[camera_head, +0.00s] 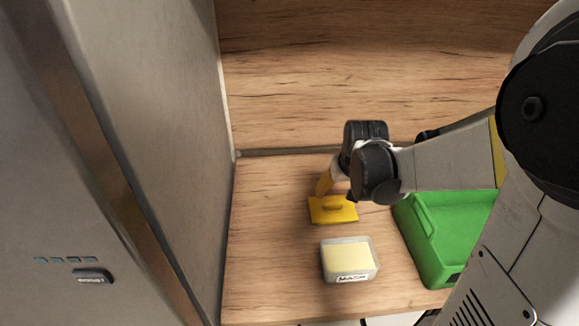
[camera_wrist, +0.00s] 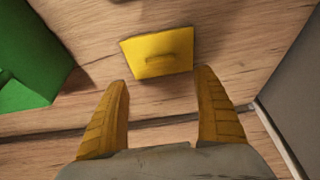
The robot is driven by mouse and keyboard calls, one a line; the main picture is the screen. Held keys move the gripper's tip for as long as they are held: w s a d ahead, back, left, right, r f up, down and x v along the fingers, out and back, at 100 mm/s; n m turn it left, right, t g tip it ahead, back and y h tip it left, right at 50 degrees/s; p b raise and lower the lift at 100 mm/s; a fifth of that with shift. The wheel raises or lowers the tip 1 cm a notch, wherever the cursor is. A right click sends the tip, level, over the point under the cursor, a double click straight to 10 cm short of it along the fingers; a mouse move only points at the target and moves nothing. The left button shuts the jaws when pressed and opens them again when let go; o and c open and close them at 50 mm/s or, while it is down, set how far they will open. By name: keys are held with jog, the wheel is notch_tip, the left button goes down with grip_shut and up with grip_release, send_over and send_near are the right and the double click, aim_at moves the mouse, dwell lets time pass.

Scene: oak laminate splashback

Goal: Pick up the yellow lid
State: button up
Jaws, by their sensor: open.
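The yellow lid (camera_head: 333,210) lies flat on the wooden counter, a rectangle with a raised handle on top. In the wrist view the lid (camera_wrist: 157,55) is just beyond and between the fingertips, with its handle facing me. My gripper (camera_head: 325,184) is above the lid's back edge, its yellow fingers partly hidden behind the wrist in the head view. In the wrist view my gripper (camera_wrist: 161,75) is open and empty, its two fingers spread wider than the lid's near edge.
An open clear tub (camera_head: 349,262) with pale yellow contents and a label stands in front of the lid. A green bin (camera_head: 440,238) is to the right. The grey fridge side (camera_head: 150,130) bounds the left, and the wooden splashback (camera_head: 370,80) the back. Counter left of the lid is clear.

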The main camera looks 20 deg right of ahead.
aim_at(333, 203)
jog(key=x, duration=0.1)
jog(key=b+x, duration=0.1)
jog(key=x, duration=0.2)
jog(key=shift+s+d+f, duration=0.15)
jog(key=shift+s, duration=0.1)
jog(key=b+x, duration=0.2)
jog(key=x, duration=0.1)
jog(key=b+x, duration=0.1)
jog(key=x, duration=0.1)
jog(key=shift+w+a+f, duration=0.15)
jog(key=shift+w+a, duration=0.1)
jog(key=shift+w, duration=0.1)
jog(key=c, duration=1.1)
